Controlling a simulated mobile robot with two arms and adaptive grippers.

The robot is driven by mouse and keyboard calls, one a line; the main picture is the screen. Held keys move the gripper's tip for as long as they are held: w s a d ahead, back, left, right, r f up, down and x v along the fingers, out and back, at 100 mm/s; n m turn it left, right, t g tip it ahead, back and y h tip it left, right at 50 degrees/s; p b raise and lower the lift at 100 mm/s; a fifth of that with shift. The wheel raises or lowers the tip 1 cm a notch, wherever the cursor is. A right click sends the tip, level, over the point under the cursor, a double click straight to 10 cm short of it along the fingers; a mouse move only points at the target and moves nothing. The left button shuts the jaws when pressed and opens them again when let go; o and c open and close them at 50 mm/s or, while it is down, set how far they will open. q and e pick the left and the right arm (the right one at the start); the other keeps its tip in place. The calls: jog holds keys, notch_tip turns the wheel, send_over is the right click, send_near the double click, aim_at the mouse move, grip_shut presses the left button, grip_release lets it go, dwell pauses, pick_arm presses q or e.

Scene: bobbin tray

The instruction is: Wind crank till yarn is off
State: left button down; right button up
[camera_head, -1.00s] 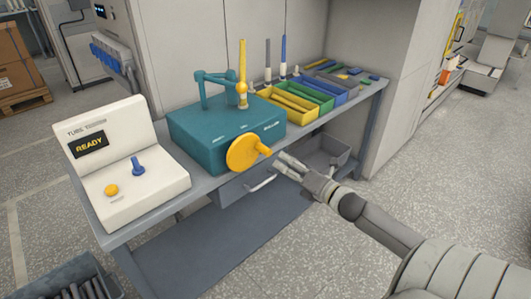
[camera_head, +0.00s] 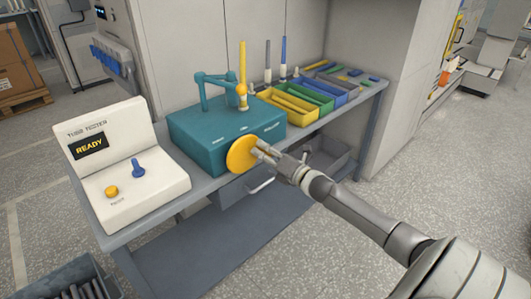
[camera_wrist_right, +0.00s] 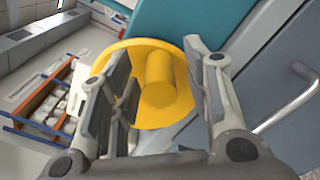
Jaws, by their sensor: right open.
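The yellow crank wheel (camera_head: 240,153) is on the front of the teal winding machine (camera_head: 200,139). In the right wrist view the crank's yellow handle knob (camera_wrist_right: 160,80) sticks out toward me. My right gripper (camera_head: 263,152) is open at the crank. In the right wrist view its fingers (camera_wrist_right: 163,90) stand on either side of the handle, with no clear grip on it. A yellow spindle (camera_head: 243,68) rises from the machine behind a teal arm. I cannot make out yarn on it. My left gripper is not in view.
A white tester (camera_head: 125,180) reading READY stands at the left of the bench. Yellow (camera_head: 289,104), green (camera_head: 312,95) and blue bins stand to the right. A drawer handle (camera_wrist_right: 287,102) is close below the crank. The floor at right is clear.

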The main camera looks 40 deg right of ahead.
grip_shut()
dwell(0.3)
jog(key=shift+f, duration=0.1)
